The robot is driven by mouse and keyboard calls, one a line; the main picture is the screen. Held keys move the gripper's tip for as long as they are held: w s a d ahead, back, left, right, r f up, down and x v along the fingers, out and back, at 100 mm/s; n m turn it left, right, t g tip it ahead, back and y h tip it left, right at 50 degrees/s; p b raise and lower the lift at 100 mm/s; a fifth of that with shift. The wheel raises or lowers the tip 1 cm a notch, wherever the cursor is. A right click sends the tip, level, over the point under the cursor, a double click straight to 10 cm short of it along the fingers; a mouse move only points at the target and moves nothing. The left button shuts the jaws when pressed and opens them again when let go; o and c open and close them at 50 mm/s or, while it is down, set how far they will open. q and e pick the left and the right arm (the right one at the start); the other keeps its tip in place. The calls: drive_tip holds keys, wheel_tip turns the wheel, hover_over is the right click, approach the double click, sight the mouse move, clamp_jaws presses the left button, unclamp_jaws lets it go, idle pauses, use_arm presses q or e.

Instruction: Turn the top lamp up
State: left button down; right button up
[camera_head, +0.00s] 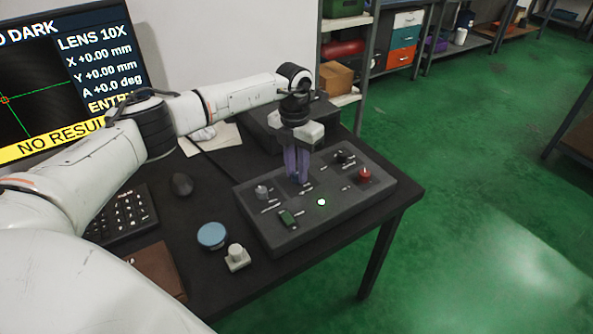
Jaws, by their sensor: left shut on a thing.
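The dark control box (335,212) lies on the black table. My left gripper (298,178) points straight down onto the panel between the grey and black knobs. Its purple fingers are shut on a knob, which they hide. I cannot read which control is the top lamp. The monitor (70,70) at upper left shows a dark picture with "DARK" and "NO RESUL" in view. My right gripper is not in view.
In front of the box are a blue round piece (212,235) and a small pale block (237,257). A dark case (262,125) stands behind. Green floor (480,200) is open at right.

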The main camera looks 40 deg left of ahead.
use_arm(q)
drive_tip(key=m+b, duration=0.1)
drive_tip(key=m, duration=0.3)
drive_tip(key=shift+w, duration=0.1)
drive_tip(key=shift+m+b, duration=0.3)
drive_tip(key=shift+m, duration=1.8)
drive_tip(key=c, duration=1.5)
unclamp_jaws()
drive_tip(key=shift+c, duration=0.2)
drive_tip(key=shift+r, duration=0.1)
wheel_tip(320, 180, up, 10)
drive_tip(key=shift+w+r, duration=0.1)
